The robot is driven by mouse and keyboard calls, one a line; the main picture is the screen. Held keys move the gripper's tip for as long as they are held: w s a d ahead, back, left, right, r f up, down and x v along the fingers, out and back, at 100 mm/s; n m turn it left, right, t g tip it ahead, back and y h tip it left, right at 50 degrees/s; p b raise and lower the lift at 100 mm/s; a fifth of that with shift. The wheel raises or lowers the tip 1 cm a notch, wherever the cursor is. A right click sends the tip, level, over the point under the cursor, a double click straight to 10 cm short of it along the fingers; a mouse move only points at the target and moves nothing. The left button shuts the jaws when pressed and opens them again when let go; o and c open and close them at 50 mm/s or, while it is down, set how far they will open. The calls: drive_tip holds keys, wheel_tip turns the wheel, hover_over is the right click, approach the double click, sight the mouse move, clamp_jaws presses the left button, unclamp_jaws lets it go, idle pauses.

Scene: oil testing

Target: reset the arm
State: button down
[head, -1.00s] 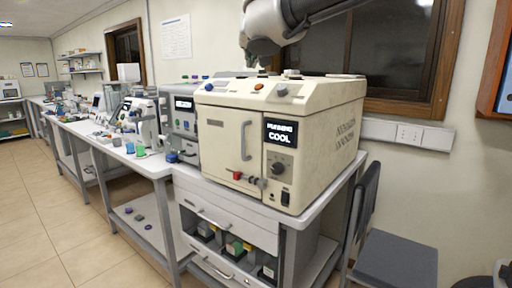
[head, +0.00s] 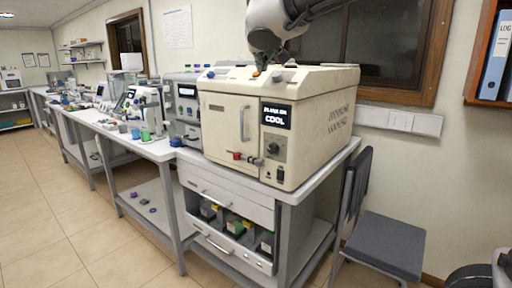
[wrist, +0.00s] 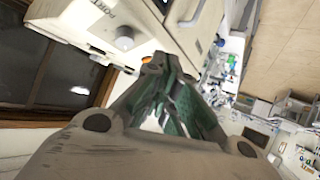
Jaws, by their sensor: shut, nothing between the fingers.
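My gripper (head: 262,58) hangs from my arm at the top of the head view, in front of the dark window and at the top of the cream oven-like machine (head: 228,122). I cannot tell whether it touches the machine. In the wrist view my gripper (wrist: 165,62) shows its green-padded fingers close together with nothing held. The machine's light top with a round knob (wrist: 124,38) shows beyond the fingers there. The machine's door is closed and its display reads COOL.
The machine stands on a white bench with drawers (head: 228,205). A dark chair (head: 380,243) stands to its right. A long workbench with instruments (head: 125,120) runs back on the left. A shelf with binders (head: 495,60) hangs at the right. The tiled floor at left is clear.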

drive_tip(key=s+d+f+n+g+h, duration=0.1)
drive_tip(key=s+d+f+n+g, duration=0.15)
drive_tip(key=s+d+f, duration=0.6)
drive_tip(key=s+d+f+n+g+h, duration=0.1)
drive_tip(key=s+d+f+g, duration=0.35)
drive_tip(key=d+f, duration=0.65)
drive_tip(key=s+d+f+m, duration=0.2)
drive_tip(key=s+d+m, duration=0.1)
drive_tip(key=s+d, duration=0.4)
drive_tip(key=s+d+f+m+y, duration=0.1)
drive_tip(key=s+d+m, duration=0.2)
drive_tip(key=s+d, duration=0.5)
drive_tip(key=shift+s+d+f+g, duration=0.3)
drive_tip(key=shift+s+f+g, duration=0.1)
drive_tip(key=shift+s, duration=0.45)
